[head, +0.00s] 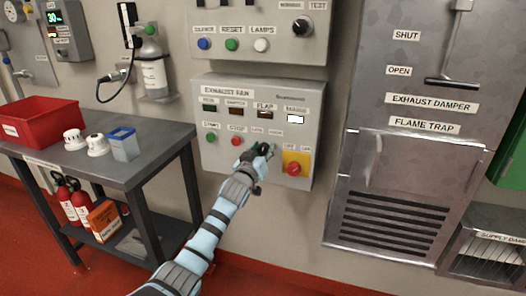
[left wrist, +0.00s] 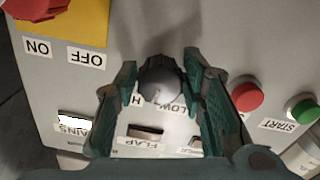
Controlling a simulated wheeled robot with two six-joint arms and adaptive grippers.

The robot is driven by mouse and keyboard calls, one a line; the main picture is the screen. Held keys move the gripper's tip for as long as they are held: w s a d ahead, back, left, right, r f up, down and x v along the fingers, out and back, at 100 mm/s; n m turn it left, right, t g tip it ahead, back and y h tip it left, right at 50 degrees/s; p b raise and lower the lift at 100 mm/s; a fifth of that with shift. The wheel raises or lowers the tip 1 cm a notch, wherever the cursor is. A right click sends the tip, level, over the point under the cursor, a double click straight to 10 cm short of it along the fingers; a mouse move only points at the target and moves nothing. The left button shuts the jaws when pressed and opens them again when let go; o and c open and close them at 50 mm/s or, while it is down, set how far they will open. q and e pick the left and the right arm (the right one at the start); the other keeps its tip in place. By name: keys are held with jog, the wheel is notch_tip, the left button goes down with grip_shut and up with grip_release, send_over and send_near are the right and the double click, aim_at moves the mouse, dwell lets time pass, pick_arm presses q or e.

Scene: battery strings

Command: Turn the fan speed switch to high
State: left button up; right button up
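The fan speed switch (left wrist: 160,79) is a round grey knob on the grey exhaust fan panel (head: 216,93). In the left wrist view, which shows the panel upside down, a LOW label shows to the knob's right and a partly hidden label starting with H to its left. I cannot clearly tell which way the knob points. My left gripper (left wrist: 162,75) is open, with one finger on each side of the knob; firm contact is not visible. In the head view my left gripper (head: 258,160) reaches the panel and mostly hides the knob. My right gripper is not in view.
A red stop button (left wrist: 247,96) and a green start button (left wrist: 303,111) sit beside the gripper. A red rotary switch (head: 293,169) on a yellow plate is at the panel's lower right. A table (head: 150,160) stands left; a damper cabinet (head: 400,155) stands right.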

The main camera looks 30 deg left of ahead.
pick_arm(q)
jog(key=c, duration=0.6)
jog(key=shift+c, duration=0.4)
jog(key=m+p, duration=0.3)
jog(key=shift+r+m, duration=0.2)
jog(key=shift+m, duration=0.1)
jog(key=shift+f, duration=0.2)
jog(key=o, duration=1.2)
jog(key=shift+c, duration=0.2)
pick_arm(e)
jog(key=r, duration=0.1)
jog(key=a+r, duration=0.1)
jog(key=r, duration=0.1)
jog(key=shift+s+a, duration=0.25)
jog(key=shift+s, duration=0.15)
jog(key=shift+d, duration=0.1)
